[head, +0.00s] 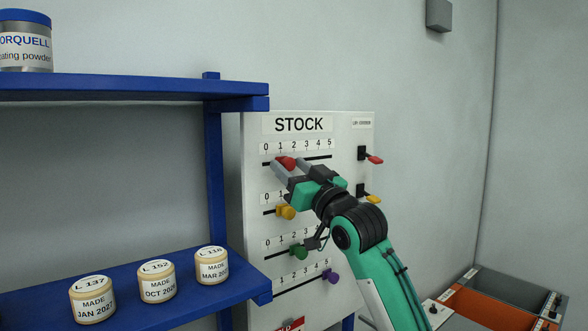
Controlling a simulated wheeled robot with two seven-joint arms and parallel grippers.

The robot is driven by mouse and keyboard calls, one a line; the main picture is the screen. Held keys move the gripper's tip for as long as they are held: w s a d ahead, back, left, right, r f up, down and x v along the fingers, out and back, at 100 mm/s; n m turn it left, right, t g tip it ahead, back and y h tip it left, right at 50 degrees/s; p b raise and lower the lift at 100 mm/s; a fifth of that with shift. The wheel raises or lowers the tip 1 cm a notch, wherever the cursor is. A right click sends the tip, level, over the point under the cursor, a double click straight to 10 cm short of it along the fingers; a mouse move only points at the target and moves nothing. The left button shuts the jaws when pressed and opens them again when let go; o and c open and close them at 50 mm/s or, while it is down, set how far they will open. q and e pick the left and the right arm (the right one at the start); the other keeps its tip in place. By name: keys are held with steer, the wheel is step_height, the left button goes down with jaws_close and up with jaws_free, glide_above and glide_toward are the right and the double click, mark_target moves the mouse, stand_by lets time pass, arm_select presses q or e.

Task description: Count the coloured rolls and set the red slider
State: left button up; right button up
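The white STOCK board (252,222) stands in the middle, with several 0-to-5 scales one above another. The red slider (287,162) is on the top scale, near the 1 and 2 marks. My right gripper (291,168) is at it, one grey finger on each side of the red knob; whether they press on it is unclear. The yellow slider (286,212), green slider (299,252) and purple slider (332,277) are below, purple furthest right. My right arm hides parts of the lower scales. I see no coloured rolls. My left gripper is not in view.
Two levers, red-tipped (375,160) and yellow-tipped (374,199), sit on the board's right, close to my arm. A blue shelf (225,292) at left holds three labelled jars (157,282). A bin with an orange panel (490,307) is at lower right.

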steer(key=b+v, duration=0.5)
steer(key=v, duration=0.9)
steer(key=shift+a, duration=0.1)
